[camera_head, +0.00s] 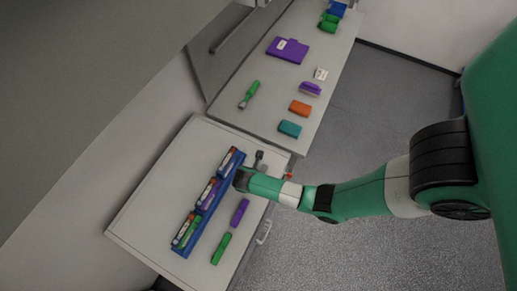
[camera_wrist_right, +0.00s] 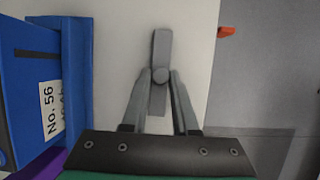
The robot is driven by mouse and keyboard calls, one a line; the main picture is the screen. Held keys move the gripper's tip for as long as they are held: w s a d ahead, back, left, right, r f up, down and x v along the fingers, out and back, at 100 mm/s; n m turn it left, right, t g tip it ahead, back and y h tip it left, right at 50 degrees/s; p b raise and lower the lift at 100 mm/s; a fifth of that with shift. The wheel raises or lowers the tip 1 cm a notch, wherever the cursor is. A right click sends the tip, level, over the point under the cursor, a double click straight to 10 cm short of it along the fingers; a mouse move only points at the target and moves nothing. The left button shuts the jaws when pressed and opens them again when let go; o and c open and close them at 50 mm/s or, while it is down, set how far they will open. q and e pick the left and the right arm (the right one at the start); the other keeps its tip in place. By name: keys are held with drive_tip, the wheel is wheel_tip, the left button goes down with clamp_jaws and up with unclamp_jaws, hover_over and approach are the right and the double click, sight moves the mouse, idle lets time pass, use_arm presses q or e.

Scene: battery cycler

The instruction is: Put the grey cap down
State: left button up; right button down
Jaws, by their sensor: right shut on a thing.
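The grey cap (camera_wrist_right: 161,50) is a slim grey piece with a round boss, held between the two fingers of my right gripper (camera_wrist_right: 160,78). In the head view my right gripper (camera_head: 248,172) is over the near table's right part, beside the far end of the blue rack, and the cap (camera_head: 259,156) shows just beyond it. I cannot tell whether the cap touches the tabletop. My left gripper is not in view.
The blue rack (camera_head: 190,246) holds several coloured cells. A purple block (camera_head: 239,212) and a green block (camera_head: 221,249) lie right of it. The far table (camera_head: 258,117) carries a green-handled tool (camera_head: 251,91), a teal block (camera_head: 290,129) and an orange block (camera_head: 300,108).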

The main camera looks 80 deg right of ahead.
drive_tip(key=c, duration=1.1)
unclamp_jaws()
drive_tip(key=shift+f, duration=0.15)
drive_tip(key=shift+c, duration=0.2)
drive_tip(key=o, duration=0.5)
drive_tip(key=shift+c, duration=0.2)
drive_tip(key=shift+r, duration=0.3)
drive_tip(key=p+v, duration=0.2)
drive_tip(key=v, duration=0.9)
drive_tip(key=shift+a+r, duration=0.3)
drive_tip(key=shift+r, duration=0.05)
